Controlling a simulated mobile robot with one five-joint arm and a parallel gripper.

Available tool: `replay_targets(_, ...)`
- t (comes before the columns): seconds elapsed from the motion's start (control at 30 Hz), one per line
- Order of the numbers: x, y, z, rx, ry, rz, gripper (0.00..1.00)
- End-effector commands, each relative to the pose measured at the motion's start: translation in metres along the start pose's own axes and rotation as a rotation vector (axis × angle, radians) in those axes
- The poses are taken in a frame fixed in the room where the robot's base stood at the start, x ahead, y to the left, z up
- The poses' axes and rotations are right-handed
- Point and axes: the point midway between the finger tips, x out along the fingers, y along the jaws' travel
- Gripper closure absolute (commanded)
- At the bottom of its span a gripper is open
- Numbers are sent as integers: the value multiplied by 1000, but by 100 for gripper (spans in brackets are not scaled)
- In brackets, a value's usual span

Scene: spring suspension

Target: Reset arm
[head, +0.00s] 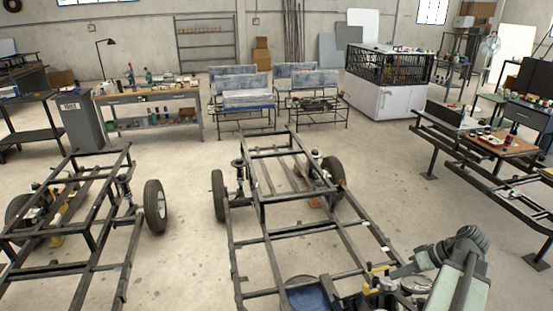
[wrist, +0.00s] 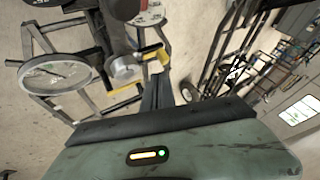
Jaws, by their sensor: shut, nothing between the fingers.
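My arm (head: 465,270) is folded at the lower right of the head view, with its dark rounded joint uppermost. A grey link reaches left from it, low over the near right part of the middle frame. In the wrist view, my gripper (wrist: 157,88) shows as dark fingers close together beyond the green-grey housing (wrist: 160,155). It is shut with nothing held.
The middle dark vehicle frame (head: 262,210) with wheels (head: 218,195) and a spring damper spans the floor ahead. Another frame (head: 92,212) stands left. A blue round container (head: 312,296) is at the near edge. A rail bench (head: 462,150) stands right. Floor between the frames is clear.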

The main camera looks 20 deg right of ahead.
Motion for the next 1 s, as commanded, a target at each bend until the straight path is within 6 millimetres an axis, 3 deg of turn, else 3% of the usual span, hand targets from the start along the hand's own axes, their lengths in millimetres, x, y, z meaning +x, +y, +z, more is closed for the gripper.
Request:
replay_targets(0.13, 50, -50, -44, -125, -66, -67, 100)
replay_targets(0.2, 86, -92, -68, -216, -120, -111, 100)
replay_targets(0.3, 136, -152, -87, -341, -221, -145, 100)
replay_targets(0.4, 179, -206, -93, -414, -327, -138, 100)
replay_targets(0.6, 237, -283, -87, -441, -488, -29, 100)
replay_targets(0.77, 264, -319, -77, -365, -553, 155, 100)
replay_targets(1.0, 255, -284, -84, -32, -473, 442, 100)
